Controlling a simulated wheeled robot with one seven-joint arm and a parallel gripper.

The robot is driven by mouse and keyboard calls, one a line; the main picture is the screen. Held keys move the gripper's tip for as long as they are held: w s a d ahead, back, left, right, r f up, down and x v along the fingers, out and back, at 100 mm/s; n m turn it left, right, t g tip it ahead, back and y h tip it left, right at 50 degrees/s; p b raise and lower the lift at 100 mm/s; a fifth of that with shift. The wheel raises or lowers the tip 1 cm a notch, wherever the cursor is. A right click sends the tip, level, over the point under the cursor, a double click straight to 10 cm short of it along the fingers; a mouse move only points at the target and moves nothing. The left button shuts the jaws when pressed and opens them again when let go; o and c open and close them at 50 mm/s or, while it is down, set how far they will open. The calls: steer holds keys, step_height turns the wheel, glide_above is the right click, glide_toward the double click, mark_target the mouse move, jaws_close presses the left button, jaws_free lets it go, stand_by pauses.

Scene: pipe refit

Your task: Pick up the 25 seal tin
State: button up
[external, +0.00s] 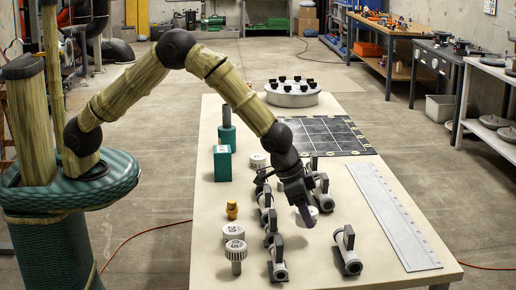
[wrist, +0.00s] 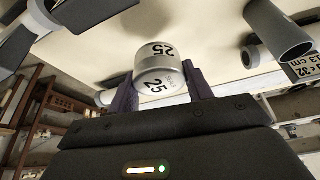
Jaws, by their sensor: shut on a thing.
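The 25 seal tin (wrist: 158,70) is a short white-grey cylinder marked "25" on its top and side in the wrist view. It sits between the two dark purple fingers of my gripper (wrist: 160,85), which is shut on it. In the external view my gripper (external: 306,212) points down over the middle of the table, and part of the white tin (external: 313,212) shows beside the fingers. I cannot tell whether the tin still touches the table.
Grey pipe fittings with dark handles stand close by, such as one at the right (external: 347,250). A long grey ruled plate (external: 392,215) lies along the right edge.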

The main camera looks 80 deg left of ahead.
mark_target(314, 211)
step_height(314, 211, up, 4)
steer(key=shift+r, duration=0.25)
